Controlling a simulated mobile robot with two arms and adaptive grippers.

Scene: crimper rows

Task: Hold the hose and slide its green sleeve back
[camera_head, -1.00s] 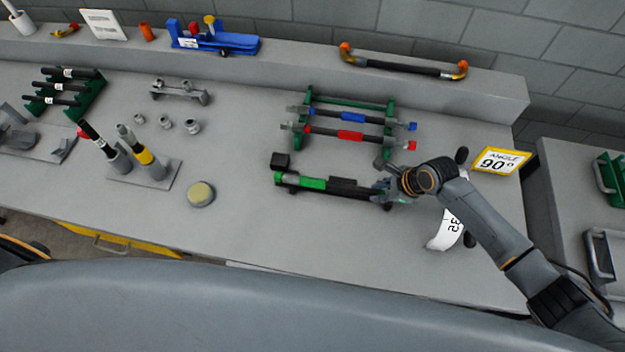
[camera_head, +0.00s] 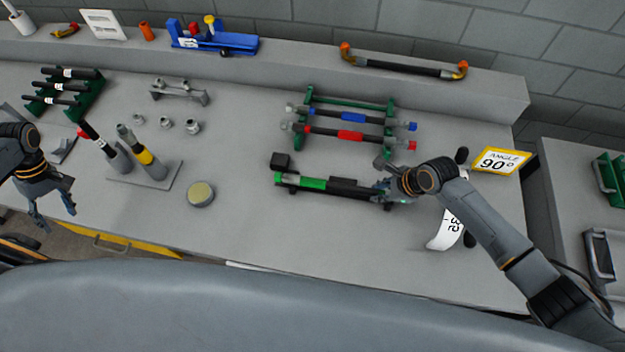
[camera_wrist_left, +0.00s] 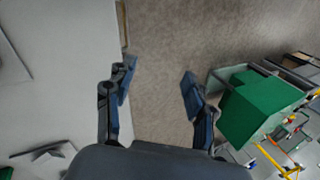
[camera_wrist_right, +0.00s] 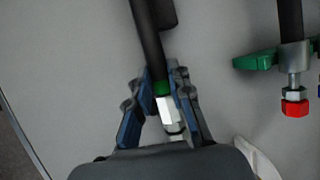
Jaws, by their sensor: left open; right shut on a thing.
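The black hose (camera_head: 345,188) lies near the front of the bench, with its green sleeve (camera_head: 313,183) towards its left end. My right gripper (camera_head: 384,189) is shut on the hose's right end. In the right wrist view the hose (camera_wrist_right: 147,35) runs up between the fingers of my right gripper (camera_wrist_right: 164,80), with a green ring and a bright metal fitting between them. My left gripper (camera_head: 56,211) is open and empty at the far left, by the bench's front edge and far from the sleeve. The left wrist view shows its spread fingers (camera_wrist_left: 158,82) over bare floor.
A green rack (camera_head: 350,103) behind the hose holds hoses with blue and red sleeves. A round yellowish-topped disc (camera_head: 201,193) and a stand with two upright tools (camera_head: 153,172) are between my left gripper and the hose. An angle sign (camera_head: 499,161) stands at right.

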